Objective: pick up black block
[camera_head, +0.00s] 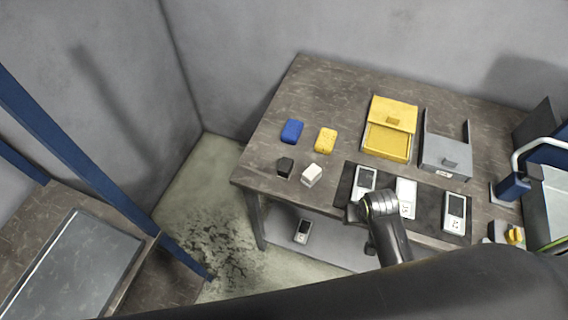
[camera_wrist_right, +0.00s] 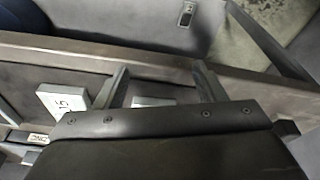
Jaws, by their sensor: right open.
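The black block (camera_head: 284,167) is a small dark cube on the left part of the table, near its front edge. A white block (camera_head: 312,175) stands just to its right. My right gripper (camera_head: 357,212) is over the dark mat at the table's front, to the right of and nearer than the black block. In the right wrist view its two fingers (camera_wrist_right: 163,78) are spread apart with nothing held between them. The black block does not show in the wrist view. My left gripper is not in view.
A blue block (camera_head: 292,131) and a yellow block (camera_head: 325,140) lie behind. White devices (camera_head: 364,181) rest on the dark mat (camera_head: 428,223). A yellow box (camera_head: 388,141) and a grey box (camera_head: 446,155) stand farther back. A lower shelf (camera_head: 330,243) holds another device (camera_head: 303,231).

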